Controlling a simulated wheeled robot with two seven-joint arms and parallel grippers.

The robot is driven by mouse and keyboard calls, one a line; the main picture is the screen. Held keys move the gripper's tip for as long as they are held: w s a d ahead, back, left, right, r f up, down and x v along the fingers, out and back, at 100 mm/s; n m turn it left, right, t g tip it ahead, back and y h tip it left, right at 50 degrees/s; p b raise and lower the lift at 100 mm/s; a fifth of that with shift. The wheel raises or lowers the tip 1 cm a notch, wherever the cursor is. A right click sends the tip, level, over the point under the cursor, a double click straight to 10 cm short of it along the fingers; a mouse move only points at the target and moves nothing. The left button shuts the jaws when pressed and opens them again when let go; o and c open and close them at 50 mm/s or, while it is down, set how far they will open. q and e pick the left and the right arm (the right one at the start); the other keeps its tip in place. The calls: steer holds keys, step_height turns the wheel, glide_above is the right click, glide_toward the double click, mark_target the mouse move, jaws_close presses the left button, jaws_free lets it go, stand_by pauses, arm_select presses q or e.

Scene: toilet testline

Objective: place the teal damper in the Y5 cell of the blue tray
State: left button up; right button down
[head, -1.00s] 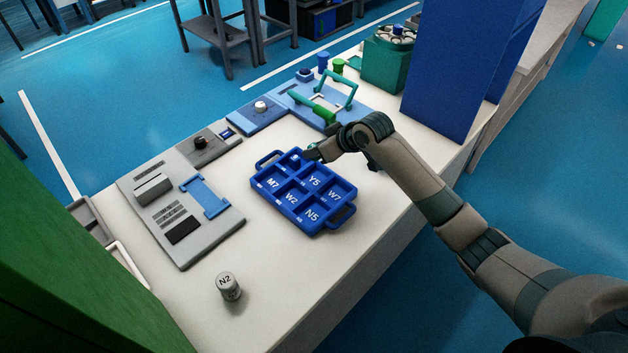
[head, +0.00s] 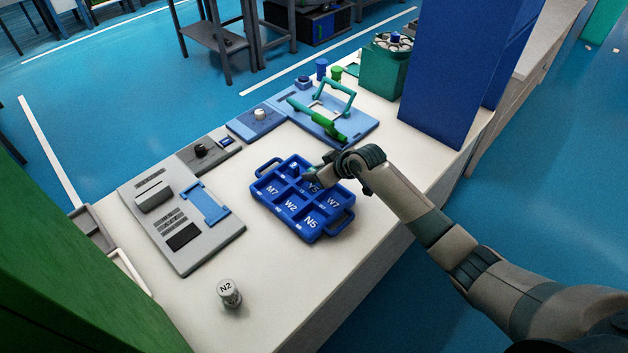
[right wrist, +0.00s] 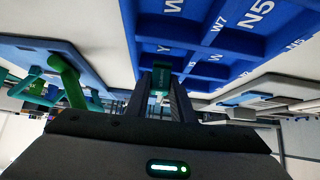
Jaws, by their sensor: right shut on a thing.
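The blue tray (head: 283,221) lies on the white bench, with labelled cells including M7, W2, Y5, W7 and N5. My right gripper (head: 311,175) is over the far side of the tray, at the Y5 cell (head: 314,188), and partly covers it. It is shut on the teal damper (right wrist: 161,78), of which only a small part shows between the fingers in the right wrist view. The Y5 cell's label is partly visible beside the fingers there. Whether the damper touches the cell floor cannot be told. My left gripper is not in view.
A grey N2 cylinder (head: 229,293) stands near the bench's front. A grey panel (head: 180,222) lies left of the tray. A light-blue fixture with a green handle (head: 316,120) is behind it. A tall blue box (head: 445,75) stands at the right.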

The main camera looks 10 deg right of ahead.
step_height(320, 180, down, 3)
steer(key=shift+f+p, duration=0.1)
steer(key=shift+p, duration=0.3)
steer(key=shift+f, duration=0.2)
steer(key=shift+f, duration=0.1)
steer(key=shift+f, duration=0.15)
steer(key=c, duration=1.5)
jaws_free()
steer(key=shift+c, duration=0.2)
steer(key=shift+r, duration=0.2)
steer(key=shift+s, duration=0.1)
